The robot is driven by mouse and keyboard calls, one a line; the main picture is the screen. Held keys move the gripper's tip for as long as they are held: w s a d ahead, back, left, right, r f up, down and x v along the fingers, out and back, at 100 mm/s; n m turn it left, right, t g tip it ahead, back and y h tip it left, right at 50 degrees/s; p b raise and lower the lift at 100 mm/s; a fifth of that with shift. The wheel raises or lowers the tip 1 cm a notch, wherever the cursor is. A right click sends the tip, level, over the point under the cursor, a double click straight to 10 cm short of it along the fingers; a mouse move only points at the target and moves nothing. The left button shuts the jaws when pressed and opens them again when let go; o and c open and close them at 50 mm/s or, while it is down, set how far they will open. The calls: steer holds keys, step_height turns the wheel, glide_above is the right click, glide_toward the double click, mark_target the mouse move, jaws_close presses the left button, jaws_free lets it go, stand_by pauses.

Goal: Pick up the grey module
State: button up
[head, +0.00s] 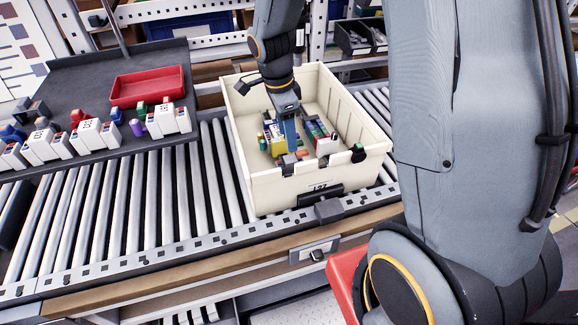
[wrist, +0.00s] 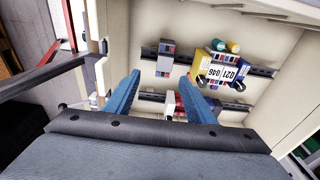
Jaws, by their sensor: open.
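The grey module (wrist: 165,58) sits on a dark rail inside the cream bin, upright in the wrist view with small red and blue marks at its ends. My gripper (wrist: 160,74) is open, its two blue fingers spread and pointing toward the module, which appears just beyond and between the fingertips. I see no contact, and the height gap is hard to judge. In the head view my gripper (head: 289,140) reaches down into the bin (head: 262,187) among the modules. There the grey module cannot be told apart clearly.
On the same rail, a yellow module (wrist: 202,66) and a white-labelled block (wrist: 222,73) stand to the right. A second rail with a white module (wrist: 170,106) lies nearer. Bin walls surround the modules. A red tray (head: 147,87) and several white devices stand on the left shelf.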

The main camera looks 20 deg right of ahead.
steer(key=b, duration=0.4)
glide_above(290, 159)
steer(key=a, duration=0.1)
step_height(290, 159, down, 4)
steer(key=shift+w+a+f, duration=0.1)
steer(key=shift+w, duration=0.05)
steer(key=shift+d+f+p, duration=0.2)
steer(key=shift+f+p, duration=0.35)
steer(key=shift+f, duration=0.75)
steer(key=shift+d+f+p, duration=0.25)
steer(key=shift+f+p, duration=0.3)
steer(key=shift+f, duration=0.7)
steer(key=shift+d+f+p, duration=0.2)
steer(key=shift+f+p, duration=0.35)
steer(key=shift+f, duration=0.75)
jaws_close()
